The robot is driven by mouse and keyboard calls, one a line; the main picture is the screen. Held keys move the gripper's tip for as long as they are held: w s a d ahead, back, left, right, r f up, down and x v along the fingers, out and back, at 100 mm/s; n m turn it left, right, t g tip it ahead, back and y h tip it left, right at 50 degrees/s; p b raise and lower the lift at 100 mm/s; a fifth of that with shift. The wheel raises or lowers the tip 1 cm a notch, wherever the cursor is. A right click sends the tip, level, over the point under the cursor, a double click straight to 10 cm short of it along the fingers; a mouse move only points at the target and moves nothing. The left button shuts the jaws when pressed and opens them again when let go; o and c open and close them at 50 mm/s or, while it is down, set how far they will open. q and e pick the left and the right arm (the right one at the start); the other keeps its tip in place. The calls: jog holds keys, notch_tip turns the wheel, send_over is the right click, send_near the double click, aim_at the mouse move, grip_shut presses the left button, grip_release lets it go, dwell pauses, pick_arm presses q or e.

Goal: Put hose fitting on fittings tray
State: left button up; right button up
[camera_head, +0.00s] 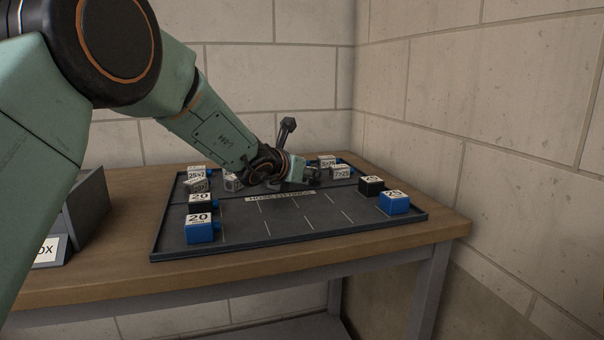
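The dark, low-rimmed fittings tray (270,237) lies on a wooden bench, with a label reading roughly "hose fittings" across its middle. Blue fittings with white tops stand at its front left (200,231) and right (394,204). A black fitting (371,187) stands behind the right blue one, and another black one (199,207) behind the left one. My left gripper (305,175) is low over the rear of the tray, seen from behind and partly hidden by its own wrist. Whether its fingers hold something cannot be told. My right gripper is not in view.
Small grey labelled pieces stand in the rear row, at the left (196,178) and right (340,172). A grey box (85,210) stands at the bench's left, partly behind my arm. Block walls close off the back and right. The tray's front middle slots are empty.

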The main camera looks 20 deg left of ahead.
pick_arm(q)
jog(key=shift+r, duration=0.1)
jog(key=b+v, duration=0.1)
jog(key=v, duration=1.1)
jog(key=shift+r, duration=0.15)
